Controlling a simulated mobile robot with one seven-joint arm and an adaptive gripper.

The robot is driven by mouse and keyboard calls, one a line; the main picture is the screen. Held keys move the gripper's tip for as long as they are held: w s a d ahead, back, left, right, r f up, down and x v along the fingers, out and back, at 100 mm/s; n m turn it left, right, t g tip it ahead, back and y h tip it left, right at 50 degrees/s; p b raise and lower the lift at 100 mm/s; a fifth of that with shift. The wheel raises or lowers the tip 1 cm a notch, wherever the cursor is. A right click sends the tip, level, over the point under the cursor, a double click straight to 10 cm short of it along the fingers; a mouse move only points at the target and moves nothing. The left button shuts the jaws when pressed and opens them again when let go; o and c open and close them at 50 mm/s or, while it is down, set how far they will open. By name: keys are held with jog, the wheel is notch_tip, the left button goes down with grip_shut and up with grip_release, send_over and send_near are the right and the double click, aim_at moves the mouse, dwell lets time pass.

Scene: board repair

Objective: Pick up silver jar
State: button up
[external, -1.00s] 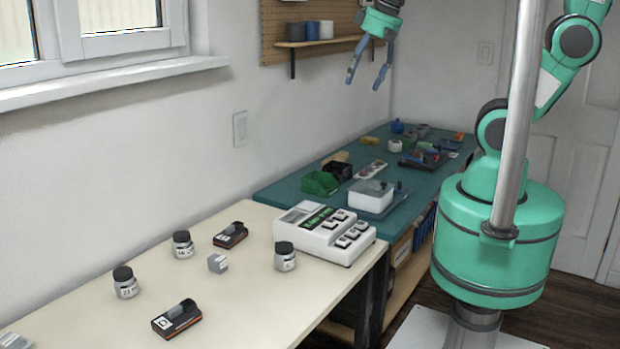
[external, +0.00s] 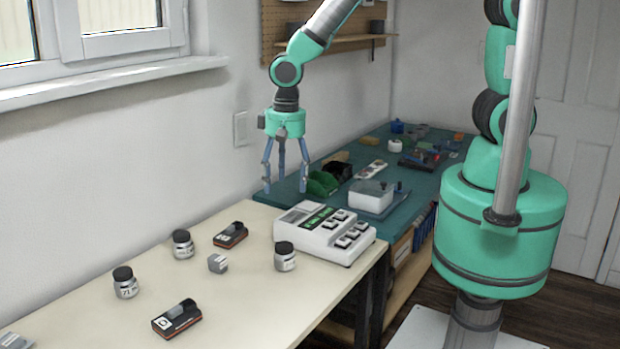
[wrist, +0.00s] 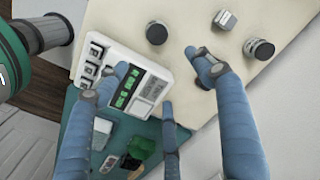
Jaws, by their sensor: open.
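Several small jars with dark lids and silver-grey bodies stand upright on the cream bench. In the external view, one jar (external: 285,258) is beside the white device, one jar (external: 183,245) is nearer the wall, and one jar (external: 126,284) is further left. The wrist view shows two jars from above: one jar (wrist: 156,33) near the device and another jar (wrist: 258,49) to the right. I cannot tell which is the task's silver jar. My gripper (external: 285,187) is open and empty, pointing down above the bench's far end. Its blue fingers (wrist: 158,78) spread over the device in the wrist view.
The white device (external: 325,232) stands at the cream bench's far end. A small grey block (external: 217,263) and two black-and-orange devices (external: 230,235) (external: 177,319) lie among the jars. A green mat (external: 270,188) behind carries bins and parts. The wall borders the bench's left.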

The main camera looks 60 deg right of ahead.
send_over(284, 245)
notch_tip(284, 245, down, 5)
jog(key=shift+a+r, duration=0.1)
jog(key=shift+a, duration=0.1)
jog(key=shift+f+b, duration=0.5)
jog(key=shift+f, duration=3.8)
jog(key=shift+f, duration=0.1)
jog(key=shift+d+f+b, duration=0.2)
jog(key=shift+f+b, duration=0.35)
jog(key=shift+f, duration=1.95)
jog(key=c, duration=1.4)
jog(key=shift+o, duration=0.2)
